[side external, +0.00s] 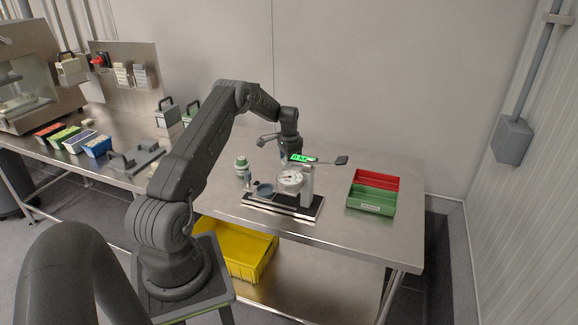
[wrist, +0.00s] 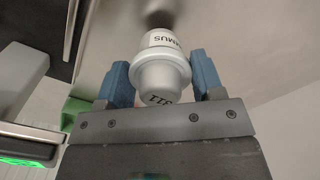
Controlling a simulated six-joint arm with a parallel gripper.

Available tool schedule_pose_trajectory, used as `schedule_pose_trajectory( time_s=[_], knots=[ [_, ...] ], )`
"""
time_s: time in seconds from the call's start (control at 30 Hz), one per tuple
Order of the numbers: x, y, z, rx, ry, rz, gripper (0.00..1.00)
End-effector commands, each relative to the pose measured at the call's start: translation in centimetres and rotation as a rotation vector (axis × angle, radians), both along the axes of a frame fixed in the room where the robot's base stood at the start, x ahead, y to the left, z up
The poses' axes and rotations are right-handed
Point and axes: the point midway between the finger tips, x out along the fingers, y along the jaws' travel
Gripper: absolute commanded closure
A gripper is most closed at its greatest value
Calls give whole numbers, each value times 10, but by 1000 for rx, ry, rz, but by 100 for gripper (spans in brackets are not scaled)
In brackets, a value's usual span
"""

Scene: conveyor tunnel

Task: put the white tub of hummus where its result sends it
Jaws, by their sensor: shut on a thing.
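The white tub of hummus (wrist: 160,72) is between the two blue fingers of my gripper (wrist: 160,78) in the wrist view. Both fingers close on its sides, and its dark lettering appears upside down. In the side view my gripper (side external: 284,155) is above the back of the bench, just behind the measuring stand; the tub cannot be made out there. A red bin (side external: 376,179) and a green bin (side external: 371,200) stand together to the right.
The stand's base plate (side external: 270,206) holds a small grey-blue dish (side external: 263,190). A white and green container (side external: 242,170) stands left of it. A yellow crate (side external: 236,250) is under the bench. Bare steel lies between stand and bins. Colored boxes (side external: 75,140) sit on the left bench.

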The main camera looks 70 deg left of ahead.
Motion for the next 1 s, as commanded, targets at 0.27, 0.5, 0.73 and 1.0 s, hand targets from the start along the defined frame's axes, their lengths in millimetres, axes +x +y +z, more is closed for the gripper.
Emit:
schedule_pose_trajectory(
  time_s=[0.27, 0.5, 0.73, 1.0],
  knots=[
    [0, 0, -22, 0, -1, 0, 81],
    [-1, 0, -25, -1, 1, 0, 81],
    [-1, 0, -26, -1, 1, 0, 19],
    [-1, 0, -25, -1, 1, 0, 13]
  ],
)
